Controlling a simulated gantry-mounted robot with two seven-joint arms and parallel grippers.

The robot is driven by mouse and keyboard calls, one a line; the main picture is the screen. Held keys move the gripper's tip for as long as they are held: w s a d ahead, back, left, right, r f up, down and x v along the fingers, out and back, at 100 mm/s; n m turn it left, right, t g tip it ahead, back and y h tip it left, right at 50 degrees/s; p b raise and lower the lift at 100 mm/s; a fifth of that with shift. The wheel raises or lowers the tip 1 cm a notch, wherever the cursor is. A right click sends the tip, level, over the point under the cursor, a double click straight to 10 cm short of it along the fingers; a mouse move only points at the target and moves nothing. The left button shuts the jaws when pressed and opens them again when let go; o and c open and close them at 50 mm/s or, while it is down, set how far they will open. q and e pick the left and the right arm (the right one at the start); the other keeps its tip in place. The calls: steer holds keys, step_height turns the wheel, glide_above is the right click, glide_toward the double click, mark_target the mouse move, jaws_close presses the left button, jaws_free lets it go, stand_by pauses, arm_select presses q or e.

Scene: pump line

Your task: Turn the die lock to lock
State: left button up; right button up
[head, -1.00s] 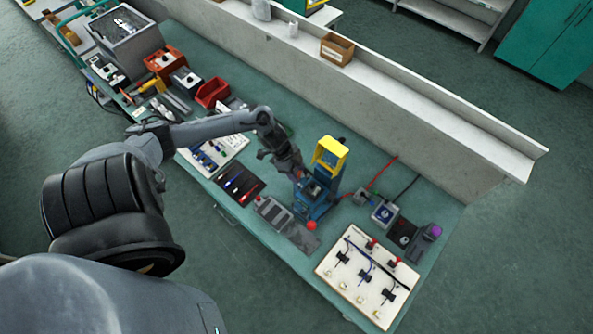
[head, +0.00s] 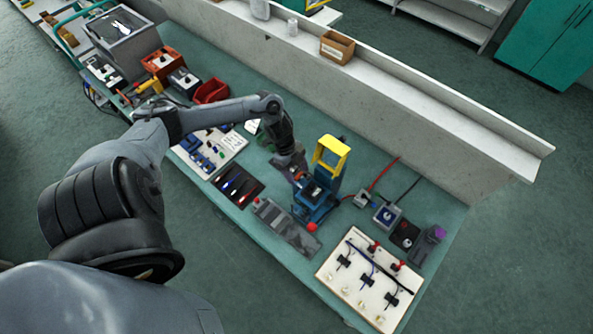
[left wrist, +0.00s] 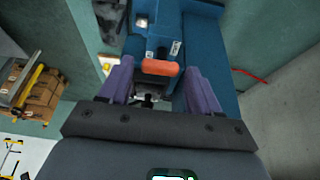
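The blue press (head: 328,190) stands on the green bench under a raised yellow frame (head: 332,146). The left wrist view also shows its blue body (left wrist: 205,45). An orange-red handle, which looks like the die lock (left wrist: 160,67), sits on the front of the press. My left gripper (head: 300,181) reaches down at the press from its left side. In the left wrist view its two purple fingers (left wrist: 160,85) are apart, one on each side of the handle, with small gaps visible. Contact cannot be made out. My right gripper is not in view.
A grey device (head: 285,225) lies in front of the press, and a red knob (head: 312,227) is close by. A cream board (head: 370,280) with black clamps lies to the right. Red and black cables run behind. A dark tray (head: 238,187) lies left.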

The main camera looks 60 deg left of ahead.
arm_select(q)
steer(key=shift+o, duration=0.5)
steer(key=shift+s+a+r, duration=0.1)
steer(key=shift+a+r, duration=0.15)
steer(key=shift+r, duration=0.25)
steer(key=v, duration=0.9)
steer(key=shift+r+b, duration=0.3)
steer(key=shift+s+a, duration=0.1)
steer(key=shift+s, duration=0.1)
